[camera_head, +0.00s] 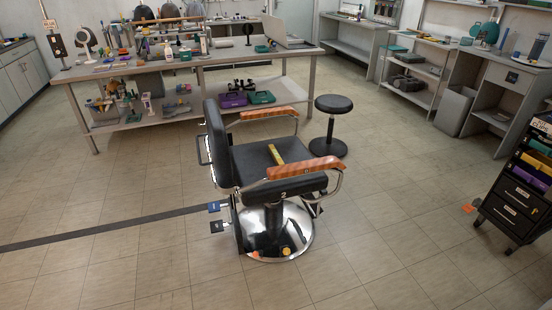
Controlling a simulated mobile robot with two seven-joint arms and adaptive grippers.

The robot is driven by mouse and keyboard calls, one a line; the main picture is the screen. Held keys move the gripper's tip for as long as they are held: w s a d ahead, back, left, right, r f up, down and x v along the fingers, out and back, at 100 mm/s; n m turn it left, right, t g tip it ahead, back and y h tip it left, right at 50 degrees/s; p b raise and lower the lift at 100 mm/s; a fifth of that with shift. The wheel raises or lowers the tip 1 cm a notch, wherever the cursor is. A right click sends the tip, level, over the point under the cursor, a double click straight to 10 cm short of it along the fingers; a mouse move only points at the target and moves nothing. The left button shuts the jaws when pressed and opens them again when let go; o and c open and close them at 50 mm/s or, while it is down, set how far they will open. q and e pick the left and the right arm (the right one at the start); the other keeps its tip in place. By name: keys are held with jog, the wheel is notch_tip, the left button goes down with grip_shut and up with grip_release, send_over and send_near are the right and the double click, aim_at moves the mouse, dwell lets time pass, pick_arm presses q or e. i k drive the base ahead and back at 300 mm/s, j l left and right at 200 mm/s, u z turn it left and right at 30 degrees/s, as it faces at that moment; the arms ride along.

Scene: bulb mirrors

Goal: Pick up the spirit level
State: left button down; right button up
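A short yellow bar, which looks like the spirit level (275,154), lies on the black seat of a barber-style chair (251,160). It rests between the two orange-brown armrests, close to the front one (305,168). Its markings are too small to make out. Neither of my grippers is in view.
A black round stool (333,104) stands right behind the chair. A long workbench (180,70) crowded with tools is at the back. A black drawer cart (515,195) stands at the right. Small orange and yellow items lie on the chair's chrome base. The floor in front is clear.

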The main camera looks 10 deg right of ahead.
aim_at(275, 156)
jog(key=i+l, duration=0.2)
jog(key=l, duration=0.25)
jog(key=i+l+z, duration=0.1)
jog(key=l, duration=0.35)
jog(key=i+l, duration=0.25)
jog(key=l, duration=0.15)
jog(key=i+l+z, duration=0.1)
jog(key=l, duration=0.35)
jog(key=i+l, duration=0.5)
jog(key=l, duration=0.35)
jog(key=i+l, duration=0.15)
jog(key=i, duration=0.15)
jog(key=i+l+z, duration=0.1)
jog(key=i, duration=0.2)
